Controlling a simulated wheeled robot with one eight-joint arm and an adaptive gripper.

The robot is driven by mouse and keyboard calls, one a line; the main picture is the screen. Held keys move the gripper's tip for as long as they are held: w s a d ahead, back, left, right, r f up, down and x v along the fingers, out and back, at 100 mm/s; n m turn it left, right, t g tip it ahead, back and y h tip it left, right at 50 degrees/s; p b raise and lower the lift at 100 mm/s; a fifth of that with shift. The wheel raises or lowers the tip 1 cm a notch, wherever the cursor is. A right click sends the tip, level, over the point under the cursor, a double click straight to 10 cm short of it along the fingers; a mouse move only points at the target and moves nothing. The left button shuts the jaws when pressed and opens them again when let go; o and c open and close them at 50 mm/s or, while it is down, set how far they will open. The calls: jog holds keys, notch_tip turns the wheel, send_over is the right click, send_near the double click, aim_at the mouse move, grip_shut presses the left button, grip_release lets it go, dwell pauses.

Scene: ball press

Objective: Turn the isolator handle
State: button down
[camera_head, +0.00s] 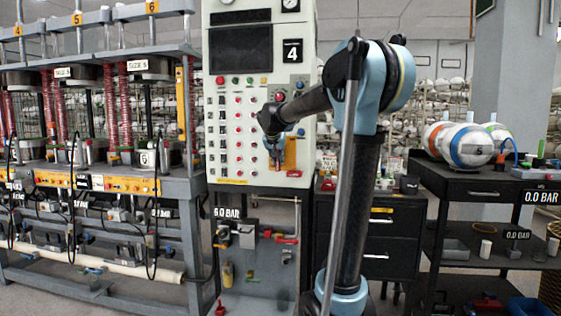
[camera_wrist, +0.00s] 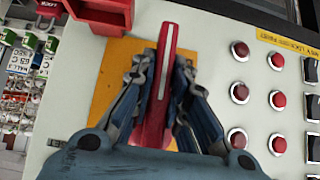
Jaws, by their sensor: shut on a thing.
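The isolator handle (camera_wrist: 163,80) is a red lever with a pale stripe, mounted on a yellow-orange plate (camera_wrist: 112,75) on the control panel. In the wrist view my gripper (camera_wrist: 165,95) has its blue fingers on both sides of the handle, shut on it. In the head view my gripper (camera_head: 275,150) is at the lower right of the panel (camera_head: 225,110), in front of the yellow plate (camera_head: 291,155). My gripper and arm hide most of the handle there.
Rows of red buttons (camera_wrist: 240,93) sit beside the plate. Red lockout items and tags (camera_wrist: 48,8) hang at the panel's edge. A dark cabinet (camera_head: 390,240) stands right of the panel, with a cart of balls (camera_head: 470,145) beyond. A press frame (camera_head: 190,215) stands left.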

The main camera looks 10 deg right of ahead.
jog(key=c, duration=1.6)
grip_release()
jog(key=shift+w, duration=0.1)
jog(key=shift+o, duration=0.2)
jog(key=v, duration=1.2)
jog(key=s+d+f+n+g+y, duration=0.1)
jog(key=s+d+f+n+g, duration=0.1)
jog(key=s+f, duration=1.7)
jog(key=s+d+f+n+g+y, duration=0.1)
jog(key=s+d+f+g, duration=0.3)
jog(key=s+f, duration=1.5)
jog(key=shift+d+f+n+y, duration=0.3)
jog(key=shift+d+f+n, duration=0.15)
jog(key=shift+d, duration=0.7)
